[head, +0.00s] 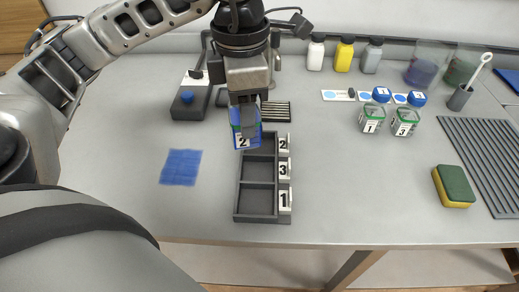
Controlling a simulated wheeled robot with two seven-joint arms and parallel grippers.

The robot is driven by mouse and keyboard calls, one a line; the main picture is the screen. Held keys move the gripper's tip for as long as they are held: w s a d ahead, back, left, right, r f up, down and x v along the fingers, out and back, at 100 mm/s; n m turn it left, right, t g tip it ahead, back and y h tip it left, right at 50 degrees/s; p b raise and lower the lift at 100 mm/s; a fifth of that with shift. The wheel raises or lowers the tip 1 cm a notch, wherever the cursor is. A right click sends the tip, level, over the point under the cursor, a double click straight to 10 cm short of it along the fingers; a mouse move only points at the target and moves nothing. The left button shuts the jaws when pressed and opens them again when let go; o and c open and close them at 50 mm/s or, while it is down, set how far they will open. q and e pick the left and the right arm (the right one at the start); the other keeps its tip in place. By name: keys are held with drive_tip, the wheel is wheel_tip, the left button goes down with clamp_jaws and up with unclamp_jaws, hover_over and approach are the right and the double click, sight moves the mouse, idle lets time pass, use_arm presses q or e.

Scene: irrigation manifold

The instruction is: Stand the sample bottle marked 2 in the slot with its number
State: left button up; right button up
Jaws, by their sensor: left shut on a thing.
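My left gripper (243,118) is shut on the sample bottle marked 2 (243,142), which has a blue part and a white label. The fingers hide much of the bottle. It is at the far end of the dark slotted rack (238,203), over or in the slot beside the label 2 (283,144); I cannot tell how deep it sits. The labels 3 (284,169) and 1 (285,200) mark the nearer slots, which look empty. Bottles marked 1 (373,120) and 3 (405,123) stand to the right. My right gripper is not in view.
A blue cloth square (181,167) lies left of the rack. A sponge (454,187) and a ribbed mat (487,160) are at the right. Small bottles (344,55) stand at the back. The table between rack and sponge is clear.

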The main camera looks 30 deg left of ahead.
use_arm(q)
drive_tip(key=n, duration=0.2)
drive_tip(key=s+n, duration=0.1)
drive_tip(key=n, duration=0.1)
drive_tip(key=a+n, duration=0.1)
drive_tip(key=n, duration=0.1)
drive_tip(key=shift+s+r, duration=0.15)
drive_tip(key=shift+s, duration=0.05)
drive_tip(key=s+a+n+b, duration=0.2)
drive_tip(key=s+n, duration=0.2)
drive_tip(key=n, duration=1.4)
drive_tip(key=shift+w+f+p, duration=0.2)
drive_tip(key=shift+w+f, duration=1.8)
drive_tip(key=shift+w, duration=0.3)
drive_tip(key=shift+w+f+p, duration=0.15)
drive_tip(key=shift+w+f, duration=1.9)
drive_tip(key=shift+w, duration=0.2)
drive_tip(key=shift+w+f+p, duration=0.2)
drive_tip(key=shift+w+f, duration=1.8)
drive_tip(key=shift+w, duration=0.3)
drive_tip(key=shift+f, duration=0.1)
